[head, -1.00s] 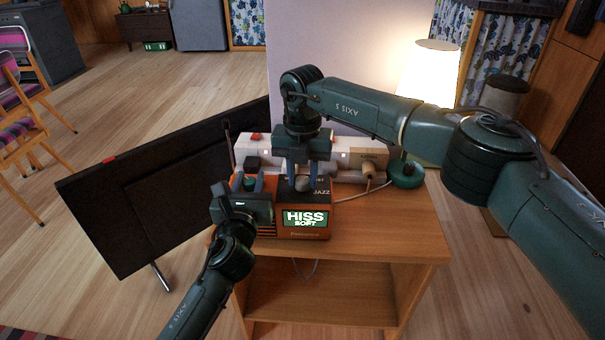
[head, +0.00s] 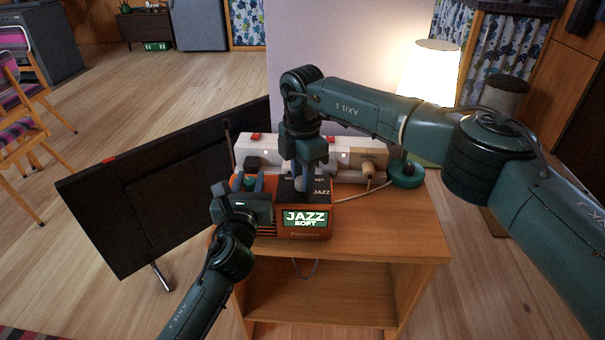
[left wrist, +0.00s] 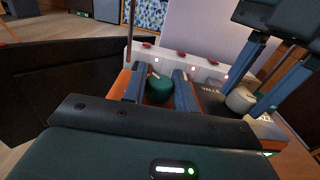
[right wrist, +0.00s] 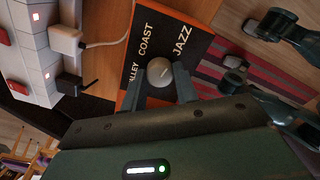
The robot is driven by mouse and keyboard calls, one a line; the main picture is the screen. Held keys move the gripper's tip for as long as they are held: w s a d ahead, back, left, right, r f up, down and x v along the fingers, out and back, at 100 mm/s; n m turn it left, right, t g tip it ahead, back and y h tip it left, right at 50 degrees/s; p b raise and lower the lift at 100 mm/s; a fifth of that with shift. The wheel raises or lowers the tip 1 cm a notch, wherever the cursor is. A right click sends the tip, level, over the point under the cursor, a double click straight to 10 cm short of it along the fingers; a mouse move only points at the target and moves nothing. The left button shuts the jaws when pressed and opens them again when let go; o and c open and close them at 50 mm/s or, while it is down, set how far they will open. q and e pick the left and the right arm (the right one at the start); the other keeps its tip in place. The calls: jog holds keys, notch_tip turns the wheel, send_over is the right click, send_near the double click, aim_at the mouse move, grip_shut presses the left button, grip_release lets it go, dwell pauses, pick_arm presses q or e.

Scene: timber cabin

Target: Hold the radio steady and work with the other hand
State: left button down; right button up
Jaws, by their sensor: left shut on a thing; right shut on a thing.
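My right gripper (head: 299,188) comes down from above, shut on the round grey knob (right wrist: 159,72). Around that knob the black top panel (right wrist: 178,38) carries the words VALLEY, COAST and JAZZ. In the head view my right gripper partly hides the panel.
A white power strip (head: 340,158) with red switches and plugs lies behind the radio. A lit lamp (head: 430,75) on a green base (head: 406,173) stands right. A dark flat screen (head: 150,195) leans left. The cabinet top (head: 400,225) is clear at front right.

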jog(key=shift+r+m, duration=0.1)
jog(key=shift+m, duration=0.5)
jog(key=o, duration=1)
notch_tip(320, 180, up, 12)
jog(key=shift+f, duration=0.1)
jog(key=shift+r, duration=3.55)
